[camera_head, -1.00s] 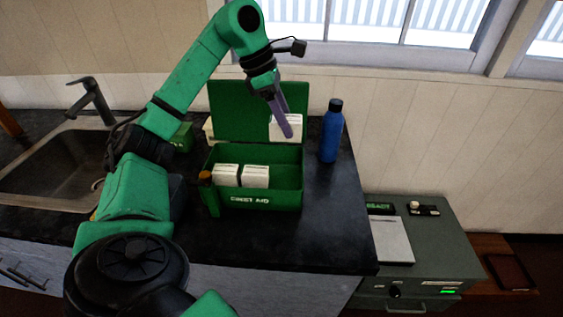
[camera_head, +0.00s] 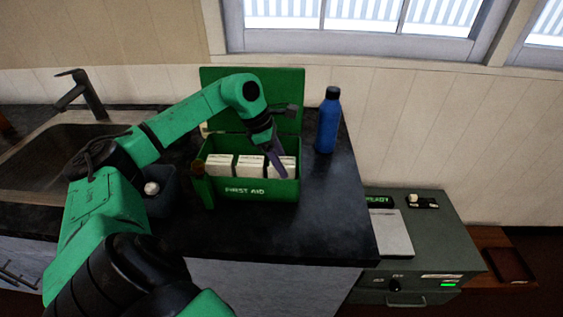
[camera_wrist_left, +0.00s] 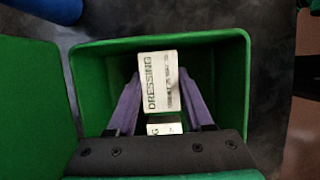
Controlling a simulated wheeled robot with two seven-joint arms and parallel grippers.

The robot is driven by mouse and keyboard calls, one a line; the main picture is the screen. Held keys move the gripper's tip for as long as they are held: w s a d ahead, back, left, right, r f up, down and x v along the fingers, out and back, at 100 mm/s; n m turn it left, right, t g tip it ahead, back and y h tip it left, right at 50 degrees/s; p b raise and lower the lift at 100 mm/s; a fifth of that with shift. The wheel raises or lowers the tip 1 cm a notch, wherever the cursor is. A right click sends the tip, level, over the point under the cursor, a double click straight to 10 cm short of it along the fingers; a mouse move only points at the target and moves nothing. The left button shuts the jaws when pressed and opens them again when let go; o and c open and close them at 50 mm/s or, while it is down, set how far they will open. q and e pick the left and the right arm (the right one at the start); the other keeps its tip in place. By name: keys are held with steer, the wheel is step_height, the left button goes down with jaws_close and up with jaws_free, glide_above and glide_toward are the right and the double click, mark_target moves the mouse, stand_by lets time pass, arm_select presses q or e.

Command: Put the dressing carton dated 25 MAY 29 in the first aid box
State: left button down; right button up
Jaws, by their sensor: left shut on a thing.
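The green first aid box (camera_head: 247,192) stands on the dark counter with its lid raised behind it. Two white cartons (camera_head: 219,166) and (camera_head: 250,166) stand in its left and middle parts. My left gripper (camera_head: 275,158) reaches down into the right part, shut on a white dressing carton (camera_head: 289,168). In the left wrist view the carton (camera_wrist_left: 158,82) reads DRESSING and sits between the purple fingers, inside the box walls; its smaller print is too blurred to read. Part of another white carton (camera_wrist_left: 164,127) shows below it. My right gripper is not in view.
A blue bottle (camera_head: 328,122) stands to the right of the box. A dark bin (camera_head: 162,192) with a white item is to its left, by the sink (camera_head: 60,150). A grey cabinet (camera_head: 440,240) stands lower right.

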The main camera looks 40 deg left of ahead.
arm_select(q)
steer(key=shift+f, duration=0.2)
steer(key=shift+c, duration=1.5)
jaws_free()
steer(key=shift+r, duration=0.1)
steer(key=v, duration=1.2)
steer(key=shift+r+p, duration=0.15)
steer(key=shift+p, duration=0.3)
steer(key=shift+d, duration=0.1)
